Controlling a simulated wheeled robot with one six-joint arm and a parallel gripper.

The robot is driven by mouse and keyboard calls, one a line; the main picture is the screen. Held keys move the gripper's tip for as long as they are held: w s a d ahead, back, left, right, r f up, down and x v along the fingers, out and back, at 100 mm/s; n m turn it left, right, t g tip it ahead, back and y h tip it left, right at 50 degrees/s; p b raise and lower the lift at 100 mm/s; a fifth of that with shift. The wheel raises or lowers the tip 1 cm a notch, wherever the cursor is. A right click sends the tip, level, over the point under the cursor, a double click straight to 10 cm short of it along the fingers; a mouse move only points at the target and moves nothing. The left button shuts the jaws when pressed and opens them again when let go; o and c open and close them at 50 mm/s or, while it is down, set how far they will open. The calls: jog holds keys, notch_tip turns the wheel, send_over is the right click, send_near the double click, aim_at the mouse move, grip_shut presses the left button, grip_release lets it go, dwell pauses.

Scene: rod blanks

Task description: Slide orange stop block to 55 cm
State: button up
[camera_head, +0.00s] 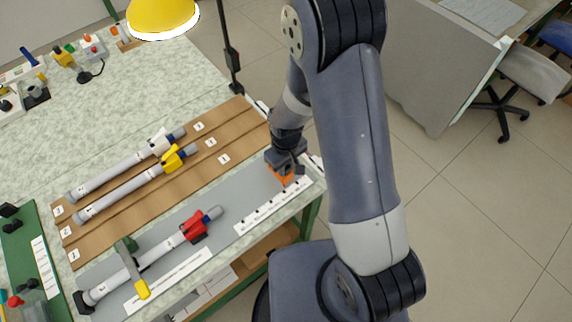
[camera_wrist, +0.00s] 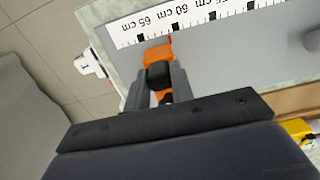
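The orange stop block (camera_head: 287,181) sits at the right end of the grey bench plate, beside the white scale (camera_head: 272,206). In the wrist view the orange block (camera_wrist: 158,52) has a dark knob (camera_wrist: 158,75) between my gripper's fingers (camera_wrist: 159,88). The fingers appear closed on it from both sides. The block's red tip (camera_wrist: 170,40) points at the scale (camera_wrist: 190,18), close to the mark by the 60 cm label, slightly on the 65 cm side. In the head view my gripper (camera_head: 286,162) stands directly over the block and hides part of it.
Rods with a white clamp (camera_head: 160,142) and a yellow clamp (camera_head: 173,158) lie on the brown board behind. The plate between block and red clamp looks clear.

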grip_shut()
jog(key=shift+a, duration=0.1)
jog(key=s+a, duration=0.1)
jog(key=a+b, duration=0.1)
jog(key=s+a+b, duration=0.1)
jog(key=a, duration=0.1)
jog(key=shift+s+f, duration=0.1)
jog(key=shift+s, duration=0.25)
jog(key=shift+s+a, duration=0.35)
jog(key=shift+a, duration=0.1)
jog(key=o, duration=0.5)
grip_release()
notch_tip(320, 180, up, 11)
jog(key=shift+b, duration=0.4)
